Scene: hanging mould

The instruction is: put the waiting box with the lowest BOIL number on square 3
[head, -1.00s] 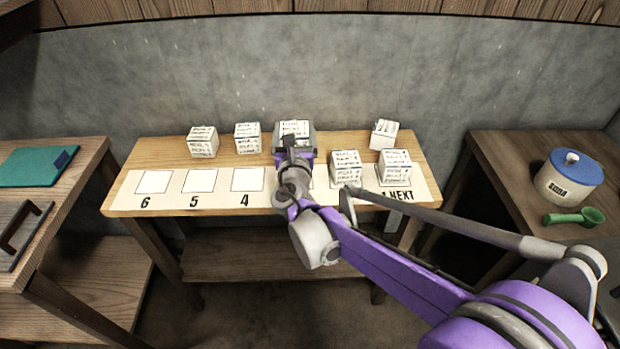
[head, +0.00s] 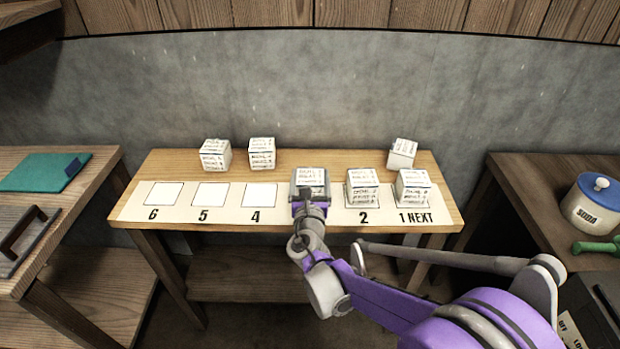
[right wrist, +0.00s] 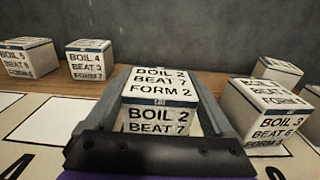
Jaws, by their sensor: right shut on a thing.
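My right gripper (head: 310,199) is shut on a white box (head: 311,179) whose label reads BOIL 2, BEAT 7, FORM 2 in the right wrist view (right wrist: 160,82). This box is in the row of numbered squares, between square 4 (head: 260,195) and square 2. Square 3 is hidden by the box and gripper, and I cannot tell whether the box touches the mat. Two waiting boxes stand at the back left: one reads BOIL 5 (right wrist: 28,58), the other BOIL 4 (right wrist: 88,60). A tilted box (head: 402,153) is at the back right, its label unreadable. My left gripper is out of view.
One box (head: 362,192) stands on square 2 and another (head: 413,189) on square 1, close to the right of the held box. Squares 4, 5 (head: 210,195) and 6 (head: 164,194) are bare. A soda jar (head: 596,205) stands on the right table.

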